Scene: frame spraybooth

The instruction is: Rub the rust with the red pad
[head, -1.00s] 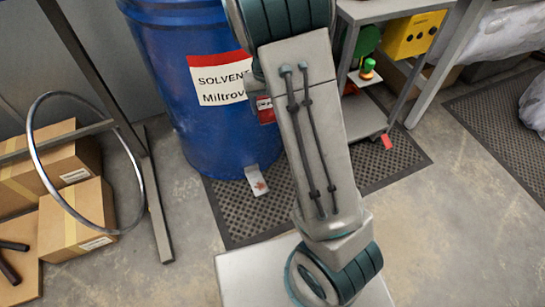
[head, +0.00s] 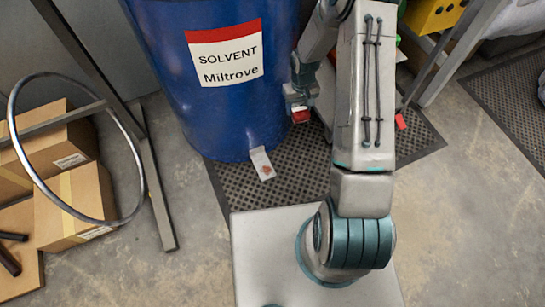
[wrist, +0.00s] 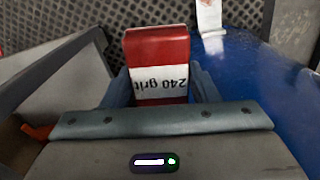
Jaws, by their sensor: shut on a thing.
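The red pad (wrist: 157,45) is a block with a white "240 grit" band, held between the fingers of my gripper (wrist: 159,88) in the wrist view. In the head view the pad (head: 300,115) shows as a small red end below my gripper (head: 300,104), right of the blue drum and above the floor mat. The rust (head: 266,170) is a small orange-brown spot on a pale metal strip (head: 260,157) at the drum's foot, lower left of the pad and apart from it.
The blue solvent drum (head: 205,110) stands close to the left of my gripper. A metal shelf leg (head: 437,75) and a red tag (head: 401,121) are to the right. A metal hoop (head: 140,170) and cartons (head: 75,205) lie left. Floor between is clear.

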